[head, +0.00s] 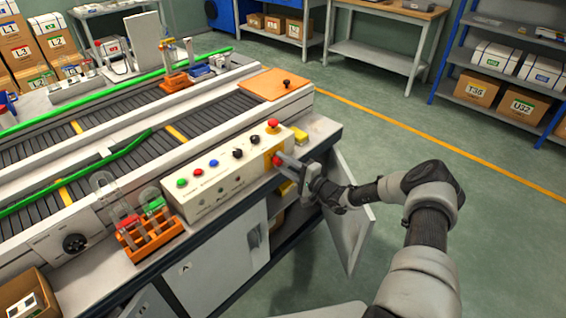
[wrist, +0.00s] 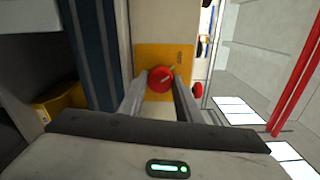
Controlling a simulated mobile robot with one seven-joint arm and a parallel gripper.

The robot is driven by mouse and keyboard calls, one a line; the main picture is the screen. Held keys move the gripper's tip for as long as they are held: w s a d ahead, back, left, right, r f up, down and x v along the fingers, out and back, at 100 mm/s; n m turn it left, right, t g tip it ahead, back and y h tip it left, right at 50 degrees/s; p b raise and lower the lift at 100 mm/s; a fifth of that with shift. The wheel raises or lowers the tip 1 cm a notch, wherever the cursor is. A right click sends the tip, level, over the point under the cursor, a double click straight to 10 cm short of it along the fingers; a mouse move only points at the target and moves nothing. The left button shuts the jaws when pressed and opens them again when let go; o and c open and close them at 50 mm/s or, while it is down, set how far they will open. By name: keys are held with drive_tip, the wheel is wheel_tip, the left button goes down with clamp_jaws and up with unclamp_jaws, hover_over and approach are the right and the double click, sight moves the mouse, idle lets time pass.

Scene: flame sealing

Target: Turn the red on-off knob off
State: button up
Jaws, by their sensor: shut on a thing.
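The red on-off knob (wrist: 159,79) sits on a yellow plate (wrist: 182,62) in the wrist view, with a pale mark slanting up to the right. In the head view the knob (head: 276,160) is at the right end of the cream control box (head: 205,196), partly covered by my fingers. My gripper (head: 283,162) reaches in from the right and is shut on the knob. In the wrist view its fingers (wrist: 160,84) stand on the knob's left and right sides. Their exact contact is hard to see.
A red mushroom button (head: 272,123) is on top of the box, near black knobs (head: 253,139) and coloured buttons. An open cabinet door (head: 349,232) hangs below my gripper. An orange rack (head: 150,238) stands left of the box. The floor to the right is clear.

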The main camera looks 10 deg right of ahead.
drive_tip(key=shift+n, duration=0.7)
drive_tip(key=o, duration=1.1)
drive_tip(key=shift+s+d, duration=0.1)
drive_tip(key=p+v, duration=0.1)
drive_tip(key=v, duration=1.6)
drive_tip(key=shift+r, duration=0.1)
